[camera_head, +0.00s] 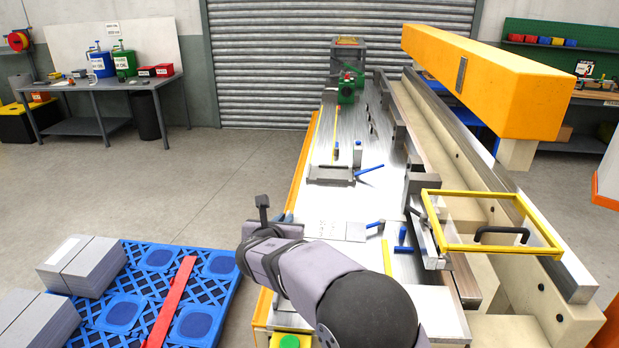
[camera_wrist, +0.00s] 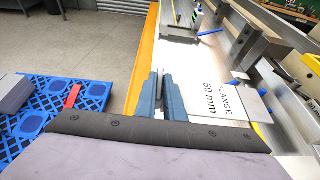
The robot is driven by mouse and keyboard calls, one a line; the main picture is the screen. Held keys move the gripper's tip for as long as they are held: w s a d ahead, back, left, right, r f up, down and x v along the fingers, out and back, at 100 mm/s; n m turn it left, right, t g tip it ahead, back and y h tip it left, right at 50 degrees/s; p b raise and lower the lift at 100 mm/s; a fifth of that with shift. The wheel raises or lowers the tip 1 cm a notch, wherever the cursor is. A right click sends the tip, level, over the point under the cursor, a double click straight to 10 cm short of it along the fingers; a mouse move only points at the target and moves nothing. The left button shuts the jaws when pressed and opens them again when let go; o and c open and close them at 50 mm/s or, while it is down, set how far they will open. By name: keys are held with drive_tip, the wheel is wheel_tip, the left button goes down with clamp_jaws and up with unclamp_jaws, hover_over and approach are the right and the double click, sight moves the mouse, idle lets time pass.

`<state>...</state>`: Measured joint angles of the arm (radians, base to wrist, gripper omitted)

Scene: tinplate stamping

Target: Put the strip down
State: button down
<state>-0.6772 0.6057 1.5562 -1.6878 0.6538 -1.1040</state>
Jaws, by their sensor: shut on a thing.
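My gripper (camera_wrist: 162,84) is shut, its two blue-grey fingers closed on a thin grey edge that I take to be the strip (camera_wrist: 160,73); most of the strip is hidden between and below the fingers. In the wrist view the fingers are over the left side of the steel bench top, near its orange edge (camera_wrist: 140,65). A pale area lettered FLANGE 50 mm (camera_wrist: 222,100) lies to their right. In the head view my wrist covers most of the gripper (camera_head: 287,217), and the strip cannot be made out there.
A yellow frame with a black handle (camera_head: 502,234) is at the bench's right. Blue-handled tools (camera_head: 401,240) lie right of my arm. A steel block (camera_head: 331,174) stands farther back. A blue pallet (camera_head: 158,258) with grey stacks (camera_head: 83,264) and a red bar (camera_head: 172,300) is at left.

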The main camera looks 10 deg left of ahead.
wheel_tip(320, 180, up, 3)
drive_tip(key=p, duration=0.2)
drive_tip(key=shift+r+p, duration=0.2)
drive_tip(key=shift+p, duration=0.15)
wheel_tip(320, 180, down, 14)
drive_tip(key=a+b, duration=0.1)
drive_tip(key=b, duration=0.2)
drive_tip(key=shift+a+r, duration=0.15)
drive_tip(key=shift+a, duration=0.25)
drive_tip(key=shift+s+f+b, duration=0.1)
drive_tip(key=shift+f+b, duration=0.1)
drive_tip(key=shift+b, duration=0.25)
drive_tip(key=c, duration=1.9)
unclamp_jaws()
drive_tip(key=shift+o, duration=0.2)
drive_tip(key=shift+r, duration=0.1)
drive_tip(key=shift+r+p, duration=0.15)
drive_tip(key=shift+p, duration=0.15)
drive_tip(key=shift+s, duration=0.15)
